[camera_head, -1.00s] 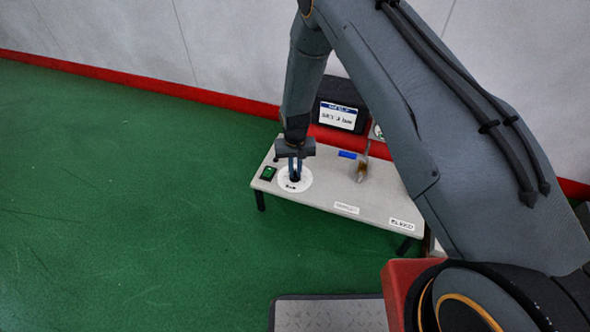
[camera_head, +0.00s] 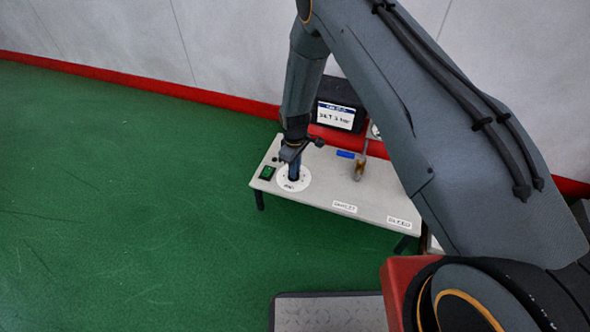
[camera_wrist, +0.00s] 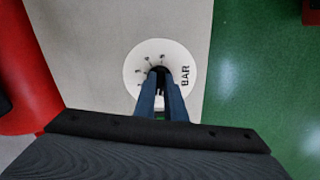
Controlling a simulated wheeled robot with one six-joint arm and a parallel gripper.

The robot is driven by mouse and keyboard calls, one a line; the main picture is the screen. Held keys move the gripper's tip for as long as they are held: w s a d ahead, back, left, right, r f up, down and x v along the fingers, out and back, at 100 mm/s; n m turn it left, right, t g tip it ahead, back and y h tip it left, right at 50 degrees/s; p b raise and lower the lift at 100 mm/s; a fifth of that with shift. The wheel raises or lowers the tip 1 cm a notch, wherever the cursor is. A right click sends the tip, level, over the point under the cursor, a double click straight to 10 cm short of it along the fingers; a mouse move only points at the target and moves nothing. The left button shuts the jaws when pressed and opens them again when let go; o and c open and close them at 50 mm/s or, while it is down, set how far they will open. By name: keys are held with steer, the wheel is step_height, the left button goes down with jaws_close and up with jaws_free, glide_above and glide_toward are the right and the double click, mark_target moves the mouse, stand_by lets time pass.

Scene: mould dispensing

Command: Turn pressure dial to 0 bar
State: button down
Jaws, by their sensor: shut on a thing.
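The pressure dial's round white scale plate (camera_head: 284,184) lies on the left part of the small table. In the wrist view the plate (camera_wrist: 186,58) shows small numbers and the word BAR. My gripper (camera_head: 294,175) points down at the plate's middle, and its blue fingers (camera_wrist: 161,88) are shut on the dark dial knob (camera_wrist: 159,72). The fingers hide most of the knob, so its pointer cannot be read. The display (camera_head: 336,116) behind the table shows a set value in bar, too blurred to read surely.
The pale table (camera_head: 318,194) carries a green switch (camera_head: 267,172) left of the dial, a blue block (camera_head: 346,154), a brownish nozzle-like part (camera_head: 359,171) and two labels (camera_head: 344,206). A red skirting and wall stand behind. Green floor is clear at left.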

steer(key=n, duration=0.4)
stand_by(0.6)
steer(key=c, duration=1.8)
jaws_free()
steer(key=shift+a, duration=0.1)
steer(key=shift+w, duration=0.1)
steer(key=shift+r, duration=0.3)
step_height(320, 180, up, 7)
steer(key=shift+r+p, duration=0.15)
steer(key=shift+p, duration=0.75)
